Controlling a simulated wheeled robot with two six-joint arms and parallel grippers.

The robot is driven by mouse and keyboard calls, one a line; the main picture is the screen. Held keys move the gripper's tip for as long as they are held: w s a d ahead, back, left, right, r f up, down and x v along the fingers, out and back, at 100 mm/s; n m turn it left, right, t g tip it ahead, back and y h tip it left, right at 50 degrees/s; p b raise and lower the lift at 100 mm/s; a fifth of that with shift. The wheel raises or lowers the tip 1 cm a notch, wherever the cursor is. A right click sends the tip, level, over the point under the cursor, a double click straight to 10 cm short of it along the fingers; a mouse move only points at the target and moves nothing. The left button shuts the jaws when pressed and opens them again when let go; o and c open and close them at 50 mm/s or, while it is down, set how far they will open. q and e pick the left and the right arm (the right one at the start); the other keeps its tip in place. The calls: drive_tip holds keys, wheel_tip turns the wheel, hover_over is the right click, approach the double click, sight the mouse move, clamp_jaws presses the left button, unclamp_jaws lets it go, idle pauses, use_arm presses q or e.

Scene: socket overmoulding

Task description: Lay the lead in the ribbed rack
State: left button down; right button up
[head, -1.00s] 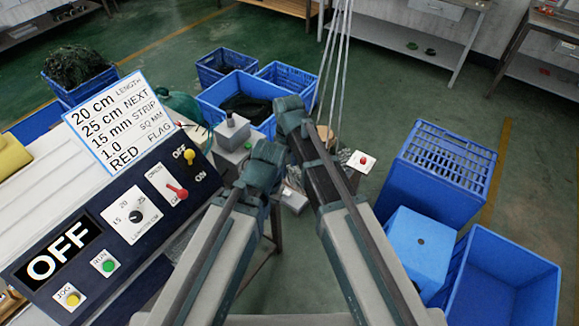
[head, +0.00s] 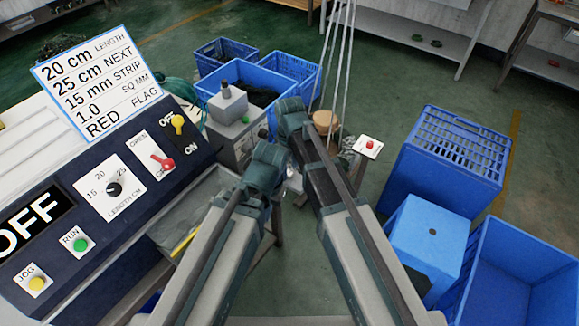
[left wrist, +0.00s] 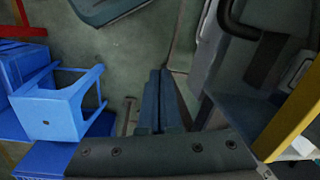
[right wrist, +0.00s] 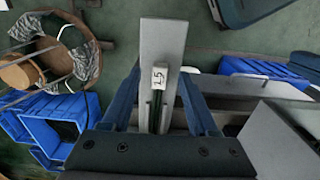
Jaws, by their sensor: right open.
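In the right wrist view my right gripper (right wrist: 160,106) is open, its two blue fingers apart. A white tag marked "15" (right wrist: 159,76) shows between the fingers, against a long grey bar (right wrist: 162,42) with dark slots or strands below the tag. I cannot tell whether the fingers touch any of this. In the left wrist view my left gripper (left wrist: 159,100) has its fingers together with nothing visible between them. In the head view my arms hide most of the space near the grippers. I cannot make out the lead or the ribbed rack for certain.
A control panel (head: 130,215) reading OFF, with a specification card (head: 95,85), stands at the left. Blue crates (head: 440,160) and a blue stool (head: 425,240) stand at the right. More blue bins (head: 240,78) are behind my arms. Green floor lies open beyond.

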use_arm(q)
drive_tip(key=shift+f+b, duration=0.35)
drive_tip(key=shift+f, duration=0.45)
use_arm(e)
drive_tip(key=shift+f, duration=0.8)
clamp_jaws()
drive_tip(key=shift+s+d, duration=0.1)
use_arm(q)
drive_tip(key=shift+r, duration=0.1)
use_arm(e)
drive_tip(key=s+d, duration=0.3)
drive_tip(key=d, duration=0.2)
drive_tip(key=shift+s, duration=0.3)
use_arm(q)
drive_tip(key=shift+r, duration=0.1)
use_arm(e)
drive_tip(key=shift+r, duration=0.2)
